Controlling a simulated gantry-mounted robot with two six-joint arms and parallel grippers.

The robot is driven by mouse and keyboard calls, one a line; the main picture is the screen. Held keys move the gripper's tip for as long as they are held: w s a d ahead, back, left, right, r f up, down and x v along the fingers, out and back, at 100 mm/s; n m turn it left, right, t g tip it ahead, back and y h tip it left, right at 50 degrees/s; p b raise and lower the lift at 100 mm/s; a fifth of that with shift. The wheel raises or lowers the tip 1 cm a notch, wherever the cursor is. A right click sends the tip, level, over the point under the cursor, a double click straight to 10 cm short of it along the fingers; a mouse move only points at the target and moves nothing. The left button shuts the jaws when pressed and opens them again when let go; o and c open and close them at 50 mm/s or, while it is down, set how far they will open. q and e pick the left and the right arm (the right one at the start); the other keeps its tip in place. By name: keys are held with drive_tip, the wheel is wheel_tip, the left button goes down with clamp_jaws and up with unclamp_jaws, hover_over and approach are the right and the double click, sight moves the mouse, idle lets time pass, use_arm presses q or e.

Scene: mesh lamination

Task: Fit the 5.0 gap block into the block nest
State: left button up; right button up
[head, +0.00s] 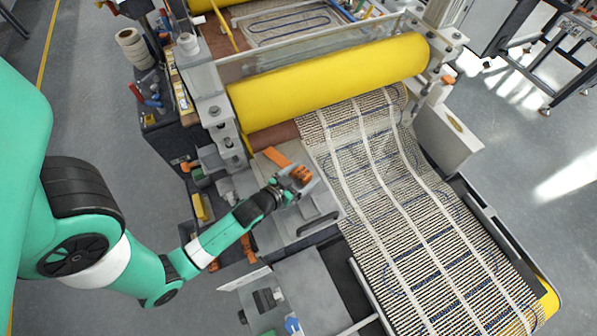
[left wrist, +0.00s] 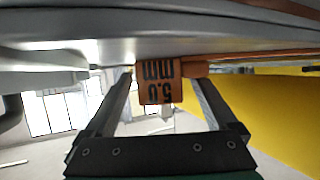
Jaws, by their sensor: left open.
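The orange 5.0 gap block (left wrist: 158,92) shows in the left wrist view, its "5.0 mm" print upside down. It sits between the tips of my left gripper (left wrist: 163,80), with a gap at the left finger. In the head view the left gripper (head: 303,183) is at the grey housing beside the yellow roller, with an orange piece (head: 301,174) between its fingers. The left gripper is open. I cannot make out the block nest for sure; the gripper and housing hide that area. My right gripper is not in view.
A yellow roller (head: 330,77) spans the machine behind the gripper. Striped mesh (head: 400,200) runs from it down to the right. An orange handle-like part (head: 277,157) lies just behind the gripper. A grey plate (head: 312,281) is in front. Tools stand at the left.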

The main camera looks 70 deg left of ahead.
use_arm(q)
clamp_jaws()
idle(0.5)
